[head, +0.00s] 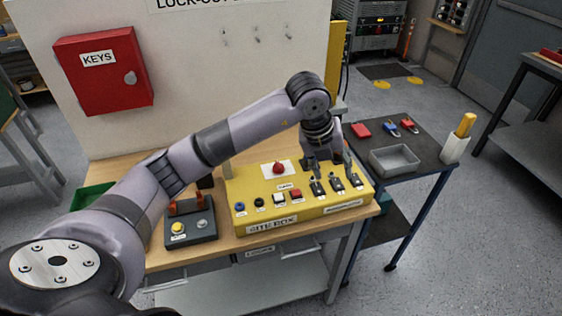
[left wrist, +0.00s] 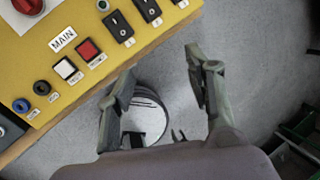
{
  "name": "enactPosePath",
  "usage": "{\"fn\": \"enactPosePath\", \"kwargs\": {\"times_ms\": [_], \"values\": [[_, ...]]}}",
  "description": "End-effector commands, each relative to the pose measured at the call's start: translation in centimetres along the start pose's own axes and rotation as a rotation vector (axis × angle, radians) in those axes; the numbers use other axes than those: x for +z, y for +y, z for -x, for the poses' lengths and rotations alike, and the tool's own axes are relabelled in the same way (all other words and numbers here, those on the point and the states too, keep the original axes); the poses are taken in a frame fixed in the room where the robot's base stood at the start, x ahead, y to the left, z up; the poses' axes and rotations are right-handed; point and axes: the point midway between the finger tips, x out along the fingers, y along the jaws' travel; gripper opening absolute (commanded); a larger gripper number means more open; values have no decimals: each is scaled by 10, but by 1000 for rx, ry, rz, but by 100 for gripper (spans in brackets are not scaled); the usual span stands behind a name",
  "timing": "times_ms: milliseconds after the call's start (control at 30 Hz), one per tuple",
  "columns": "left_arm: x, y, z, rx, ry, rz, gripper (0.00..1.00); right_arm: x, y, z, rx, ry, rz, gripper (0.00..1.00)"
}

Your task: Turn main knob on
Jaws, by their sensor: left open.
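The red knob (head: 278,168) sits on a white plate on the top of the yellow site box (head: 252,222). Part of the knob also shows at the top left corner of the left wrist view (left wrist: 28,5), with a MAIN label (left wrist: 62,39) below it. My left gripper (head: 328,168) is to the right of the knob in the head view, near the black switches. It is open, with nothing between its fingers in the left wrist view (left wrist: 162,68), and apart from the knob. My right gripper is not in view.
White (left wrist: 65,68) and red (left wrist: 88,50) buttons lie near the MAIN label, with several black switches (head: 337,184) to the right. A grey box (head: 190,230) stands left of the yellow one. A side table (head: 425,150) holds a grey tray (head: 394,161) and padlocks.

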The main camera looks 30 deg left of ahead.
Motion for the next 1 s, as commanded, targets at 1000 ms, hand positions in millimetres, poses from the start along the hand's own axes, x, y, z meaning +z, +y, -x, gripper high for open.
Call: {"fn": "enactPosePath", "kwargs": {"times_ms": [1000], "values": [[101,142,-41,408,-269,254,48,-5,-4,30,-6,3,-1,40]]}}
